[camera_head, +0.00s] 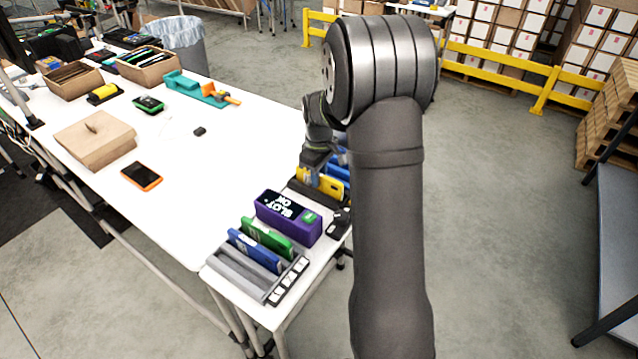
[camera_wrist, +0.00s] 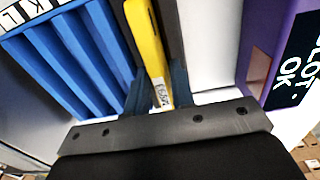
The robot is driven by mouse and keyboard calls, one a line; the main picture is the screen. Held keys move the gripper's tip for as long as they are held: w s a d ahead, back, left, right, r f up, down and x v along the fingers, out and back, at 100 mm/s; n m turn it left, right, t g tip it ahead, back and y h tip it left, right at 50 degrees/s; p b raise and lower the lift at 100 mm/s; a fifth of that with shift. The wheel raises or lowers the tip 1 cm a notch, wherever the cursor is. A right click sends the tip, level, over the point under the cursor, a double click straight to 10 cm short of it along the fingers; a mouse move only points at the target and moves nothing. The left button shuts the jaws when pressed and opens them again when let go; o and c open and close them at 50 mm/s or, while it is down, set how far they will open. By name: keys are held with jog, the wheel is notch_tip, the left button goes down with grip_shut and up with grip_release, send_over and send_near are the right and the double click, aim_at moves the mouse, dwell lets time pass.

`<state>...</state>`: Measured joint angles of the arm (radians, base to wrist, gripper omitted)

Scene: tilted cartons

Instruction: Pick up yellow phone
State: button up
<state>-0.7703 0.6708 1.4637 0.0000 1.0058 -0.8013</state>
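The yellow phone (camera_head: 322,184) stands on edge in a dark holder at the right edge of the white table. In the wrist view the yellow phone (camera_wrist: 146,40) runs between my gripper's two blue-grey fingers (camera_wrist: 160,92). In the head view my gripper (camera_head: 313,176) reaches down over the phone, partly hidden by my own arm. A finger lies close on each side of the phone; I cannot tell whether both touch it.
A blue slotted rack (camera_wrist: 65,65) is close on one side of the phone, and a purple "SLOT OK" box (camera_head: 288,218) on the other. Green (camera_head: 267,238) and blue (camera_head: 255,251) phones stand nearer the front. An orange-edged phone (camera_head: 141,176) lies on open table.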

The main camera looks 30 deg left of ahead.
aim_at(322, 174)
grip_shut()
jog(key=shift+r, duration=0.5)
jog(key=r, duration=0.2)
jog(key=d+r, duration=0.1)
jog(key=shift+w+r, duration=0.15)
jog(key=shift+r, duration=0.25)
jog(key=w+d+r, duration=0.2)
jog(key=d+r, duration=0.4)
jog(key=d, duration=0.4)
jog(key=shift+w+a+f, duration=0.75)
jog(key=shift+a+f, duration=0.95)
jog(key=shift+a, duration=0.15)
jog(key=shift+w+a+f, duration=0.8)
jog(key=shift+a+f, duration=0.9)
jog(key=shift+a, duration=0.1)
jog(key=shift+w+a+f, duration=0.75)
jog(key=shift+a+f, duration=0.95)
jog(key=shift+a, duration=0.15)
